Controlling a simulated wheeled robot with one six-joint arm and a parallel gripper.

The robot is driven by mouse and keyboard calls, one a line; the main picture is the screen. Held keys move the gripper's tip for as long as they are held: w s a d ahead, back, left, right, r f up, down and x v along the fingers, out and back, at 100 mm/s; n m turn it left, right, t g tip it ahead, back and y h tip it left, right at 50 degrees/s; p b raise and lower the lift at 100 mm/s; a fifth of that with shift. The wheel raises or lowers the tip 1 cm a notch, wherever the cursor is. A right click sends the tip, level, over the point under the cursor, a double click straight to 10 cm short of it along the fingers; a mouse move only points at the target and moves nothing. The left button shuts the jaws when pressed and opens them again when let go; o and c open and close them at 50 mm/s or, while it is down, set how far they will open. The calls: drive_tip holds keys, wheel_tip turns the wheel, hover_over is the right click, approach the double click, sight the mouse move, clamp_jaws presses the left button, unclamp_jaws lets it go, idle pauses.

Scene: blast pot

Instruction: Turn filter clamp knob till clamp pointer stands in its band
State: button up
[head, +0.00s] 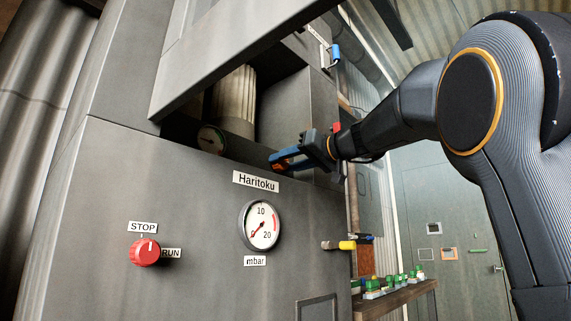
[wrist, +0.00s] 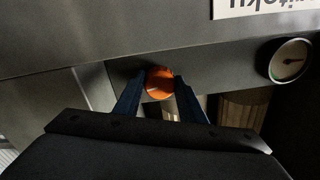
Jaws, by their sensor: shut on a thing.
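The orange filter clamp knob (wrist: 160,82) shows in the wrist view between the two blue fingers of my gripper (wrist: 160,90), which is shut on it. A small round pale dial, the clamp dial (head: 211,140), sits at the left of the bay below the filter. It also shows at the right of the wrist view (wrist: 290,60), with a dark pointer. Its band is too small to make out.
A pleated filter (head: 235,98) stands behind the clamp dial, under a raised hatch (head: 235,50). Below are the Haritoku plate (head: 256,181), an mbar gauge (head: 260,225) and a red STOP/RUN knob (head: 145,252). A shelf (head: 395,301) with small parts is at the right.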

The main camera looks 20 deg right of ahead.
drive_tip(key=m, duration=0.3)
drive_tip(key=shift+r+m+p, duration=0.15)
drive_tip(key=shift+m+p, duration=0.15)
drive_tip(key=shift+m, duration=0.1)
drive_tip(key=m+p, duration=0.1)
drive_tip(key=m, duration=0.2)
drive_tip(key=shift+m, duration=0.3)
drive_tip(key=m+p, duration=0.3)
drive_tip(key=m, duration=0.3)
drive_tip(key=shift+p, duration=0.3)
drive_tip(key=shift+m, duration=0.3)
drive_tip(key=o, duration=1)
drive_tip(key=shift+o, duration=0.2)
drive_tip(key=shift+s, duration=0.1)
